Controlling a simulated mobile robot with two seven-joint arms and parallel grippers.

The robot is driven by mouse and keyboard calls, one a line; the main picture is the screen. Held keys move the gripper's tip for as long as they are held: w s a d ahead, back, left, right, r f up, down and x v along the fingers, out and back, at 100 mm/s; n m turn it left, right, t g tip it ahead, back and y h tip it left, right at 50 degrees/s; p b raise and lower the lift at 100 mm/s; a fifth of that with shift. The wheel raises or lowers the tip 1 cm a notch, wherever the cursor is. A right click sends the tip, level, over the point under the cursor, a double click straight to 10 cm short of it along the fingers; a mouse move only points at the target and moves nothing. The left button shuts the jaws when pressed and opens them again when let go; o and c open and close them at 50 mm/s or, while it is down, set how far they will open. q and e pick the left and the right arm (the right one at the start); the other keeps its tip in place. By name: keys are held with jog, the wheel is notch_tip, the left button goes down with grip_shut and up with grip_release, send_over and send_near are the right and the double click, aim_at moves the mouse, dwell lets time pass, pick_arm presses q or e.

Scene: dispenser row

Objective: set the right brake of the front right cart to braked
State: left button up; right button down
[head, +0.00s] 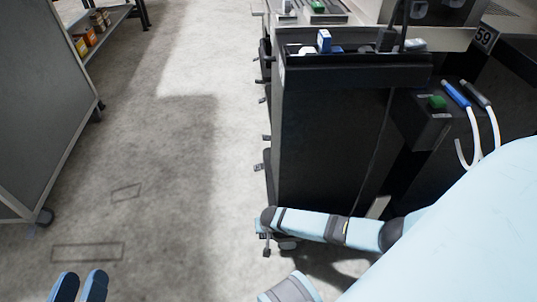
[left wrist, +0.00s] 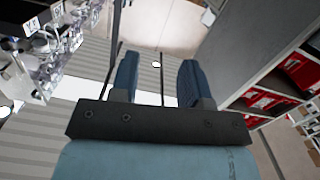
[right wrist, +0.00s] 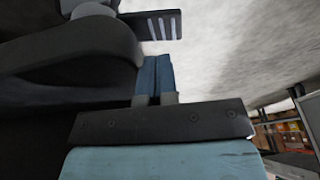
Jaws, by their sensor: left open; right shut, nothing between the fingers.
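A dark brake pedal (right wrist: 155,25) with pale slots sticks out beside a rounded dark part at the top of the right wrist view. My right gripper (right wrist: 154,60) is shut and empty, with its blue fingertips just short of the pedal in the picture; I cannot tell if they touch. In the head view a pedal (head: 266,251) shows low at the near left corner of the black cart (head: 325,140), just below the end of my right arm. Whether it is pressed is unclear. My left gripper (head: 80,285) is open and empty over the floor at bottom left.
More pedals (head: 259,167) stick out along the cart's left side. A grey cabinet (head: 45,110) on castors stands at the left. The floor (head: 185,180) between is clear. A box with a green button (head: 437,102) and hoses (head: 470,120) are at the right.

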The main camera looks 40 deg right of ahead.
aim_at(265, 236)
jog(key=f, duration=0.1)
jog(key=f+b, duration=0.1)
jog(key=f, duration=0.1)
jog(key=shift+w+a+f, duration=0.15)
jog(key=shift+a, duration=0.2)
pick_arm(q)
jog(key=shift+w+a+r+m+t+h, duration=0.15)
jog(key=shift+w+a+m+t, duration=0.05)
jog(key=shift+w+m, duration=0.2)
jog(key=shift+w+a+r+m+t+h, duration=0.1)
jog(key=shift+w+a+m+t+h, duration=0.1)
jog(key=shift+w+m, duration=0.15)
jog(key=shift+r, duration=0.1)
